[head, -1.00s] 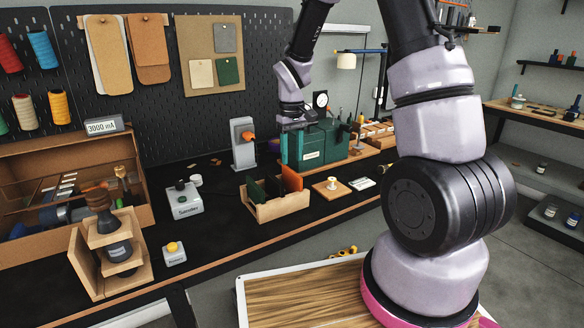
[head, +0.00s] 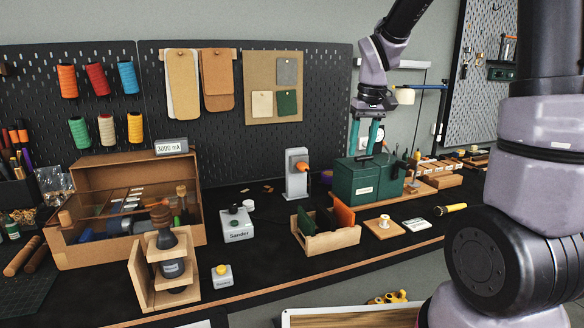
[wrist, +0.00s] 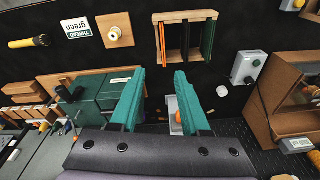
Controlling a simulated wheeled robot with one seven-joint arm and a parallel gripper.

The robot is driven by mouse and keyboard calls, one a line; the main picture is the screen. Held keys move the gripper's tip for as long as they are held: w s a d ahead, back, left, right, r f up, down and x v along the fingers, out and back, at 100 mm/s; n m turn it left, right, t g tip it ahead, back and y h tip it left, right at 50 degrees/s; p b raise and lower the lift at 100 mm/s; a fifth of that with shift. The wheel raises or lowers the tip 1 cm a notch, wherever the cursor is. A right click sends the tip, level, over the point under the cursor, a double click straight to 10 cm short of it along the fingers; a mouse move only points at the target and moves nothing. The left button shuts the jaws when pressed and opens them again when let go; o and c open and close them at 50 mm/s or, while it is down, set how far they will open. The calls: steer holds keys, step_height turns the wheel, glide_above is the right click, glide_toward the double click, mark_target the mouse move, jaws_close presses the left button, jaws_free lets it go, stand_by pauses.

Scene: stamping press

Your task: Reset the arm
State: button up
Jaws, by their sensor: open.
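My gripper (head: 364,152) hangs over the green box-shaped machine (head: 362,184) on the black bench, its teal fingers pointing down near the machine's top. In the wrist view the two fingers of my gripper (wrist: 159,74) are spread apart with nothing between them. The green machine (wrist: 92,95) lies left of and partly behind the left finger there. Whether the fingertips touch the machine cannot be told. The wooden stamping press (head: 172,262) with its dark body and wooden knob stands at the front left of the bench, far from my gripper.
A grey stand with an orange part (head: 297,172) is left of the machine. A wooden rack with green and orange sheets (head: 330,242), a small wooden block with a knob (head: 384,228) and a yellow flashlight (head: 451,208) lie in front. A sander box (head: 237,224) stands further left.

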steer(key=s+d+r+m+t, duration=0.1)
steer(key=s+r+m+t, duration=0.1)
steer(key=s+r, duration=0.4)
steer(key=s+d+r+m+t+y, duration=0.1)
steer(key=s+r, duration=0.5)
steer(key=s, duration=0.6)
steer(key=d+m+t, duration=0.1)
steer(key=m+t, duration=0.1)
steer(key=shift+d+r+m+t, duration=0.25)
steer(key=shift+r+m+t, duration=0.05)
steer(key=shift+m, duration=0.1)
